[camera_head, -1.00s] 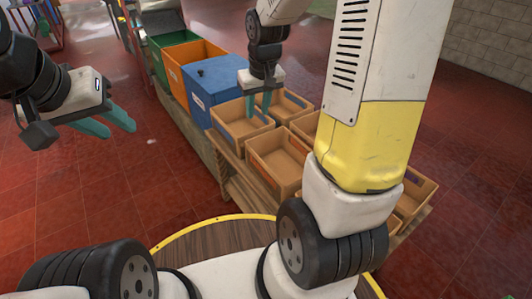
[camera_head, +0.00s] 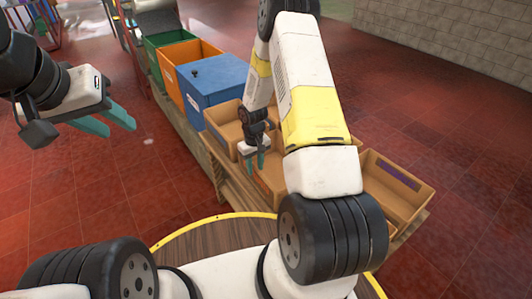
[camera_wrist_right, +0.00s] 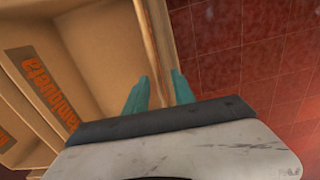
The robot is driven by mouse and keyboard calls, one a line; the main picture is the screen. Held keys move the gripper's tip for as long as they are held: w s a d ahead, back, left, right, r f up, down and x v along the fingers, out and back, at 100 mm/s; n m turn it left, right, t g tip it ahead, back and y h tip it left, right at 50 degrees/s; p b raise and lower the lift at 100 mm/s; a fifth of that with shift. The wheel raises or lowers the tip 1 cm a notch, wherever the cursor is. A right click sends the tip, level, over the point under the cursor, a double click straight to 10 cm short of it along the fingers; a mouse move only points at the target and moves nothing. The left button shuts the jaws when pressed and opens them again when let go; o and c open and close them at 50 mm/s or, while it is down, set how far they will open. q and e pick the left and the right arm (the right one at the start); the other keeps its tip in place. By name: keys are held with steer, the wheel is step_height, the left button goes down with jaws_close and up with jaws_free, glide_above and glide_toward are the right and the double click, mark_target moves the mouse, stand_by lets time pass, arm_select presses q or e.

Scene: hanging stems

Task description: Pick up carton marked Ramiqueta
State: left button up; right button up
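The carton marked Ramiqueta (camera_wrist_right: 82,30) is an open tan box in the right wrist view. My left gripper (camera_head: 108,122) is open and empty, over the floor at the left.
A blue lidded box (camera_head: 215,85), an orange bin (camera_head: 187,54) and a green bin (camera_head: 158,44) stand behind the row. Another carton (camera_head: 240,122) stands behind my right gripper, and one (camera_head: 395,195) at the right. The red floor (camera_head: 110,190) at left is clear.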

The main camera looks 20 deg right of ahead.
mark_target(256, 173)
steer(key=shift+d+f, duration=0.1)
steer(key=shift+f, duration=1.9)
jaws_close()
steer(key=shift+w+r, duration=0.1)
